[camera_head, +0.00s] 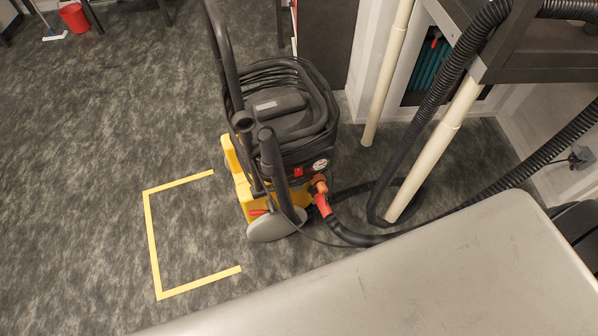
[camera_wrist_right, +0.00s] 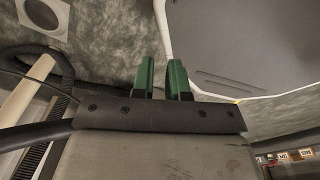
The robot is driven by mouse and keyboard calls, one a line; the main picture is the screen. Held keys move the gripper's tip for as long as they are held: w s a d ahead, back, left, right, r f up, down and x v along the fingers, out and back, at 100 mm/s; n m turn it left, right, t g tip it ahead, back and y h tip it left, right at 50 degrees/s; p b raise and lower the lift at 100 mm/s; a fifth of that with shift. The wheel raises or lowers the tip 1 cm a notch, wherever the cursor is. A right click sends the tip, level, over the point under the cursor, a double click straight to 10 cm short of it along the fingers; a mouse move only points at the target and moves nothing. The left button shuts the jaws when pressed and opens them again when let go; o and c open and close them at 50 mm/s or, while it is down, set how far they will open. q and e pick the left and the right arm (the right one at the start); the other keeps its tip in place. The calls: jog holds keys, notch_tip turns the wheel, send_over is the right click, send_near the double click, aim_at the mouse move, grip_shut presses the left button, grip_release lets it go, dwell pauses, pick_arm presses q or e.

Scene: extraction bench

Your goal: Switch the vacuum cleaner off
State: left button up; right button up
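The vacuum cleaner (camera_head: 285,110) stands upright on the floor in the middle of the head view. It has a black top with a cable coiled around it and a yellow base. A small red switch (camera_head: 298,172) shows on its front; its position is too small to tell. A hose with a red and orange end piece (camera_head: 321,195) joins its front. My right gripper (camera_wrist_right: 162,80) shows two green fingers with a gap between them, open and empty. The vacuum cleaner is not recognisable in the right wrist view. My left gripper is in neither view.
A grey table (camera_head: 440,275) fills the lower right, close to the vacuum cleaner. A black hose (camera_head: 480,195) and pale pipes (camera_head: 440,145) stand to the right. Yellow floor tape (camera_head: 152,235) marks an area on clear floor at left. A red bucket (camera_head: 74,17) is far left.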

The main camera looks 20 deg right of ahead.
grip_shut()
jog(key=shift+a, duration=0.1)
dwell(1.0)
